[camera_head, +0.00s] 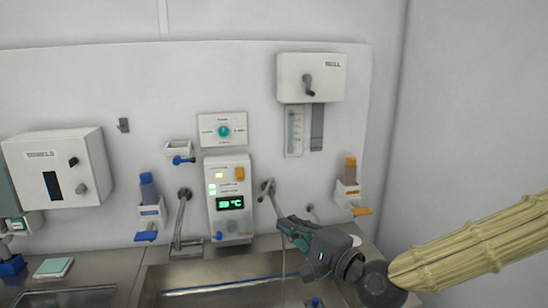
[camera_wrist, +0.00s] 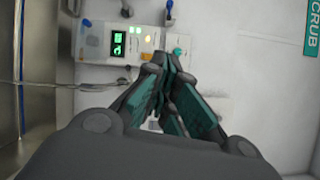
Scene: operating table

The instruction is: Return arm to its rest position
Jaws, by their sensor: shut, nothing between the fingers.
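My gripper (camera_head: 284,226) is in front of the wall panel above the sink in the head view, just right of the control box with the green display (camera_head: 230,203). Its fingers point up and left and are closed together with nothing between them. In the wrist view, the closed gripper (camera_wrist: 168,66) shows teal finger pads, with the control box (camera_wrist: 118,40) beyond the tips. My arm comes in from the right in a ribbed yellowish cover. I cannot tell whether the fingertips touch the nearby tap lever (camera_head: 268,190).
The metal sink (camera_head: 180,276) lies below the gripper. A towel box (camera_head: 58,168), a blue-capped dispenser (camera_head: 149,200), an orange-capped dispenser (camera_head: 348,185) and a roll box (camera_head: 311,78) stick out from the wall. A second tap (camera_head: 181,220) stands left of the control box.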

